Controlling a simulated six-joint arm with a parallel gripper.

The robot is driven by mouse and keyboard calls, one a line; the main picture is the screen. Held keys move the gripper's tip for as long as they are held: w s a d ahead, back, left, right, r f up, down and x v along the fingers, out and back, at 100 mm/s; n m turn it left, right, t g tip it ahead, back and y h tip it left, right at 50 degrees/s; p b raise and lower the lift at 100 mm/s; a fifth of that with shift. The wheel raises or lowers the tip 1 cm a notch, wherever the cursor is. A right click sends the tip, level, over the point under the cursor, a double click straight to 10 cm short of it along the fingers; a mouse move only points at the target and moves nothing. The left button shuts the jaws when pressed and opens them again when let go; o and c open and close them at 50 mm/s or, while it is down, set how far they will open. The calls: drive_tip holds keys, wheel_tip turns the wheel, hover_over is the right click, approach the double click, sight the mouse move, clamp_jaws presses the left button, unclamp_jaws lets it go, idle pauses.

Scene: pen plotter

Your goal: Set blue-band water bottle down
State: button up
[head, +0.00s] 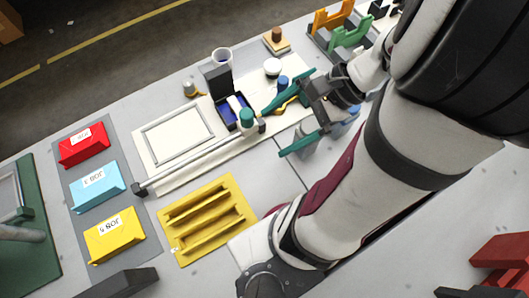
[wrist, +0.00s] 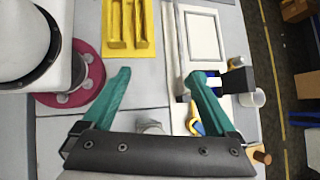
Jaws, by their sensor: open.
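My gripper (head: 274,133) is open, with its two green fingers spread above the grey table to the right of the plotter bed. In the wrist view my gripper (wrist: 158,75) shows nothing clamped between its fingertips. A pale, clear, rounded object (wrist: 150,127), probably the water bottle, shows between the finger bases, partly hidden by the dark gripper body. A pale bluish, see-through part (head: 350,113) shows beside the gripper in the head view, mostly hidden by it. I cannot make out the blue band, or whether the bottle stands upright.
The plotter's white bed (head: 165,169) and long rail (head: 200,160) lie left of my gripper. An open black box (head: 218,82), a white cup (head: 222,57) and a green-capped item (head: 246,116) stand nearby. A yellow grooved tray (head: 180,250) lies in front.

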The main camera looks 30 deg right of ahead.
drive_tip(key=s+a+r+n+g+h, duration=0.3)
drive_tip(key=s+a+n+h, duration=0.2)
drive_tip(key=a+n, duration=0.5)
drive_tip(key=n+h, duration=0.1)
drive_tip(key=n, duration=0.2)
drive_tip(key=shift+n, duration=0.3)
